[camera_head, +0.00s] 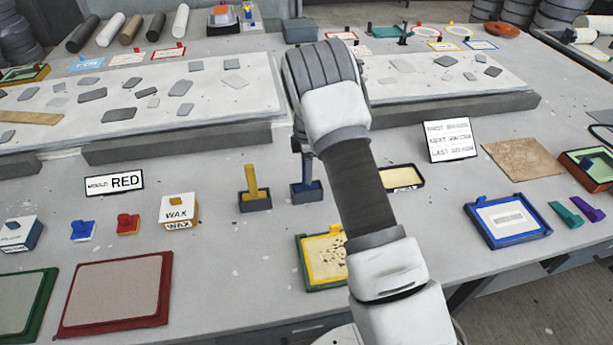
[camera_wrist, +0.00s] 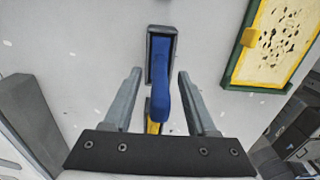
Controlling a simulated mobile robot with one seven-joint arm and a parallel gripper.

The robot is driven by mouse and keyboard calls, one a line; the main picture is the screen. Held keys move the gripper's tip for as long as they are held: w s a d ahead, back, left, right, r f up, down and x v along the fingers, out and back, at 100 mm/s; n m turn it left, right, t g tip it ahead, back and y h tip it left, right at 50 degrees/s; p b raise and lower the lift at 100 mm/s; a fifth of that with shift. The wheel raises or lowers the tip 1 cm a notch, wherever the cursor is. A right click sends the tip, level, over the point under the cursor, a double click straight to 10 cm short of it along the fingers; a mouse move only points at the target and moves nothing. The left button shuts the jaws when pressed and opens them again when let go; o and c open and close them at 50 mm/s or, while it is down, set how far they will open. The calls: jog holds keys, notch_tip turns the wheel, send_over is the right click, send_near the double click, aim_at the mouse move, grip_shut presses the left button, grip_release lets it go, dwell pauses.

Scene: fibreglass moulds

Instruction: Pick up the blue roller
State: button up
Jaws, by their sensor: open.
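The blue roller (camera_head: 307,172) stands upright in a small dark tray (camera_head: 306,194) near the middle of the table in the head view. In the wrist view the blue roller (camera_wrist: 161,72) rises from its tray (camera_wrist: 162,32) towards the camera, between my two fingers. My gripper (camera_wrist: 160,76) is open, with a visible gap between each finger and the blue handle. In the head view my arm hides most of my gripper, which is just above the blue roller.
A yellow roller (camera_head: 251,180) stands in its tray just left of the blue one. A wax box (camera_head: 179,211) stands further left. Long raised slabs (camera_head: 180,148) lie behind the rollers.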

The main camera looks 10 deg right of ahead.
jog(key=shift+f, duration=0.2)
grip_shut()
jog(key=shift+r, duration=0.15)
